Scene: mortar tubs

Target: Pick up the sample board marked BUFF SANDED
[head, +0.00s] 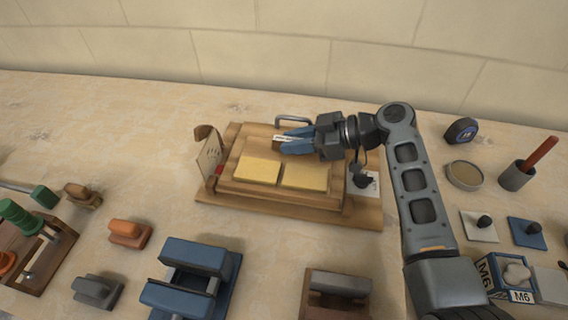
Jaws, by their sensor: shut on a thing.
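My gripper (284,140) is at the back of a wooden stand (215,193), its blue fingers pointing left. It is shut on a small pale piece (281,138) with dark marks, mostly hidden between the fingers. The marks are too small to read, so I cannot tell whether it is the board marked BUFF SANDED. Two plain yellow-buff panels (258,170) (304,177) lie side by side on the stand, in front of my gripper. No readable lettering shows on them.
An upright card (212,154) with small writing stands at the stand's left end. A grey handle (293,120) is behind my gripper. Blue blocks (195,256) stand in front; a tape measure (461,130), a round tin (465,175) and a cup (516,177) are at right.

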